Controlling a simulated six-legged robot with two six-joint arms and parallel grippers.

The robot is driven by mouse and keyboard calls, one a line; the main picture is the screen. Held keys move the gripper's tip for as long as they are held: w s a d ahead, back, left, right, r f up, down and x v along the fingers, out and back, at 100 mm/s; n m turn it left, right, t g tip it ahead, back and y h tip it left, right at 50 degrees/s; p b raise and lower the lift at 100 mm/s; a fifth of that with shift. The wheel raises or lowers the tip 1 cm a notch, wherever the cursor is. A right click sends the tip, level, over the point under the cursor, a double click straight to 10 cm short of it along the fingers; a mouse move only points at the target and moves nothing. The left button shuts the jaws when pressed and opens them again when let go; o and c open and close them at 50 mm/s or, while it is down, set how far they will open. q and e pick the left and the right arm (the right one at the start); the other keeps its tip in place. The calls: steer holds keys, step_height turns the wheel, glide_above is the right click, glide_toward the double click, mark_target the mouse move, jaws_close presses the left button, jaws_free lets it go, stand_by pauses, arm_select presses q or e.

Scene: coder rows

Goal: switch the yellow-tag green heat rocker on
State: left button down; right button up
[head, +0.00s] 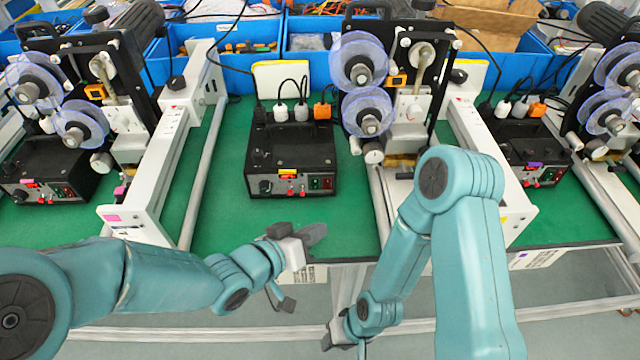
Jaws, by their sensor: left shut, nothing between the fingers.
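A black control box (291,150) stands on the green mat in the middle, with a yellow tag (287,171) on its front. The green rocker (314,184) is on the right part of that front panel, beside a red rocker (327,182). Whether the rocker is on or off is too small to tell. My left gripper (314,234) is shut and empty, in front of and below the box, apart from it. My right gripper (338,336) hangs low near the bottom middle, beyond the bench's front edge; its fingers are too unclear to read.
Reel machines and white rails (165,150) flank the middle box. Cables rise behind it. The green mat (225,205) in front is mostly clear.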

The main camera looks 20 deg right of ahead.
mark_target(315, 184)
arm_select(q)
steer(key=shift+s+a, duration=0.1)
steer(key=shift+a, duration=0.1)
steer(key=w+p, duration=0.1)
steer(key=w, duration=0.1)
steer(key=w+d, duration=0.1)
steer(key=w, duration=0.1)
steer(key=w+d+f+p, duration=0.1)
steer(key=w, duration=0.2)
steer(key=shift+d+p, duration=0.1)
steer(key=shift+p, duration=0.25)
steer(key=shift+w+d+f, duration=0.15)
steer(key=shift+w+f, duration=0.05)
steer(key=shift+w, duration=0.45)
steer(key=shift+w, duration=0.1)
stand_by(1.2)
steer(key=shift+w+d+f+p, duration=0.1)
steer(key=shift+w+d+p, duration=0.05)
steer(key=shift+w+p, duration=0.25)
steer(key=shift+w+d, duration=0.1)
steer(key=shift+w, duration=0.15)
stand_by(0.5)
steer(key=shift+s, duration=0.1)
steer(key=shift+s+a, duration=0.2)
steer(key=shift+s, duration=0.45)
